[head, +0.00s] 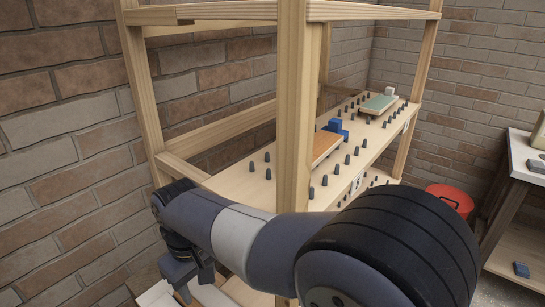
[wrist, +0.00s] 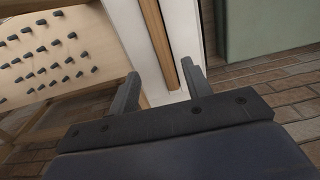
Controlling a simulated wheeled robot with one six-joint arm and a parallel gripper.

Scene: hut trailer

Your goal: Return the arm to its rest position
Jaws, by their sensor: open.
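My arm (head: 240,235) stretches from the lower right toward the left in the head view, in front of the wooden shelf's front post. My gripper (head: 183,283) hangs low at the lower left, partly hidden by the wrist. In the wrist view my gripper (wrist: 160,92) shows two dark fingers spread apart with nothing held between them. Beyond the fingers are a white panel and a wooden strip.
A wooden shelf (head: 235,184) with several dark pegs stands close behind my arm. It bears an orange board (head: 325,146), a blue block (head: 336,127) and a green board (head: 378,104). A red bucket (head: 450,198) and a side table (head: 520,180) are at the right.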

